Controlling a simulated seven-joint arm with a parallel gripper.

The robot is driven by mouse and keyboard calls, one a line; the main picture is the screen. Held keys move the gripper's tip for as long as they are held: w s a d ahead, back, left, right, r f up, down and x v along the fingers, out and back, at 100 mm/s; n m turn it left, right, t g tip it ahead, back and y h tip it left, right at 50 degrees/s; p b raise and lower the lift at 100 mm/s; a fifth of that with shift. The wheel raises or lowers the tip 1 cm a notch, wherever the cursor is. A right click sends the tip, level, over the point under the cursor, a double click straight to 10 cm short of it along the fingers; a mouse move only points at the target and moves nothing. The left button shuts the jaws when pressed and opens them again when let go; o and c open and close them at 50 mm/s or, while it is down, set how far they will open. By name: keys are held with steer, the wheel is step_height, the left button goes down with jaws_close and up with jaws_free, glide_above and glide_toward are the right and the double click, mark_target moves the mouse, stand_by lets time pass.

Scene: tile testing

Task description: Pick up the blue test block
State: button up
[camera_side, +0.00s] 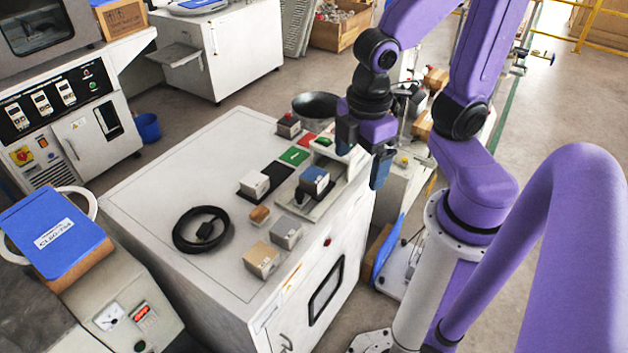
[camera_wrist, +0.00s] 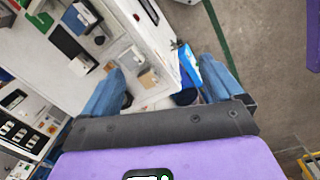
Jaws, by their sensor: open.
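The wrist view shows the open fingers (camera_wrist: 163,68) over the cabinet's side and the floor. A small blue-topped item shows at that view's upper left; I cannot tell for certain that it is the same block.
A blue-lidded device (camera_side: 52,235) stands at left. The cabinet's left part is clear.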

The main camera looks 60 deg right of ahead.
steer(key=w+d+f+n+h, duration=0.1)
steer(key=w+f, duration=0.1)
steer(key=w, duration=0.4)
steer(key=w+d+f+n+h, duration=0.1)
steer(key=w+d+f, duration=0.15)
steer(key=w, duration=0.45)
steer(key=n+h, duration=0.2)
steer(key=n, duration=0.1)
glide_toward(313, 175)
steer(key=shift+g, duration=0.3)
steer(key=x, duration=0.5)
steer(key=shift+w+d+f, duration=0.3)
steer(key=shift+w+d, duration=0.05)
steer(key=shift+a+x, duration=0.15)
steer(key=shift+x, duration=1.15)
steer(key=shift+a+x, duration=0.1)
steer(key=shift+x, duration=1.25)
steer(key=shift+s+f, duration=0.1)
steer(key=c, duration=1.3)
